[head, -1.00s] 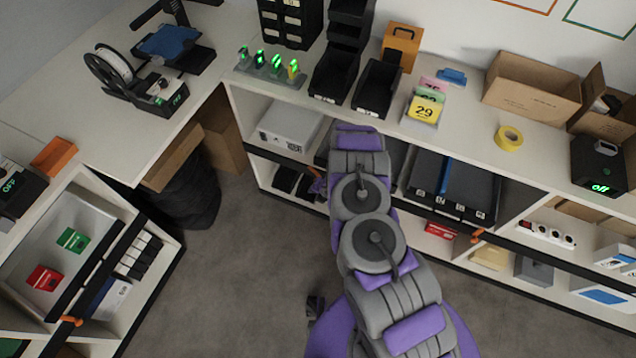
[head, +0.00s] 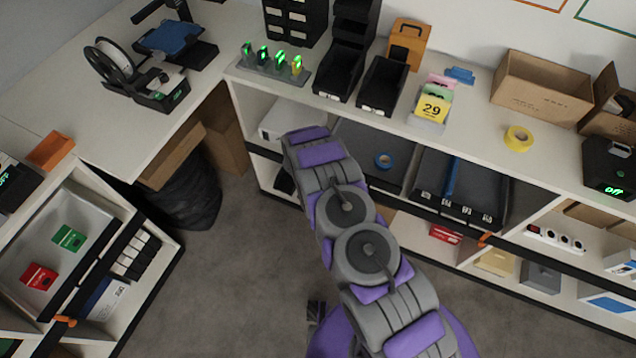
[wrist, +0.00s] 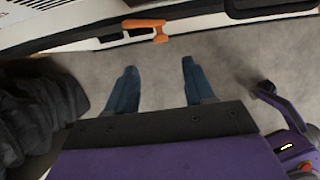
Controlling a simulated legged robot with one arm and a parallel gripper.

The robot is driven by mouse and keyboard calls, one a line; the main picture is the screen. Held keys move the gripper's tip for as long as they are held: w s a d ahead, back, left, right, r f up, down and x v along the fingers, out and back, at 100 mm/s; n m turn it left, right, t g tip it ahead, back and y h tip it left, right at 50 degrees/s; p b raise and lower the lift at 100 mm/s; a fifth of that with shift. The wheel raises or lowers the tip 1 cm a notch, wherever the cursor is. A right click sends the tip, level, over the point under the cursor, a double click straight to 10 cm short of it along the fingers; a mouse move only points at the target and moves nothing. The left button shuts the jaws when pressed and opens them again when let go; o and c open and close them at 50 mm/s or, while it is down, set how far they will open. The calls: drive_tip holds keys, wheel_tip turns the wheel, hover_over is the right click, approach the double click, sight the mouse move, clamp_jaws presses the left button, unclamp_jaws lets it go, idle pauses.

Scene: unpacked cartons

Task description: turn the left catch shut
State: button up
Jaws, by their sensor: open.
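An orange catch (wrist: 146,27) is on the pale shelf edge at the top of the wrist view. Its long arm lies roughly level, with a short stub bent down at its right end. I take it for the left catch; my arm seems to hide it in the head view. My gripper (wrist: 158,64) is open and empty, its two blue-grey fingers wide apart below the catch in the picture and not touching it. My arm also hides the gripper in the head view. Another orange catch (head: 487,239) shows further right on the back shelf unit.
A black bag (wrist: 35,115) lies left of my gripper; it also shows below the corner in the head view (head: 188,200). A third orange catch (head: 66,321) is on the left shelf unit. A dark tray (head: 463,182) sits on the back shelf. Grey floor is clear between the units.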

drive_tip(key=b+x, duration=0.3)
drive_tip(key=x, duration=0.8)
drive_tip(key=shift+s, duration=0.1)
drive_tip(key=shift+r, duration=0.1)
clamp_jaws()
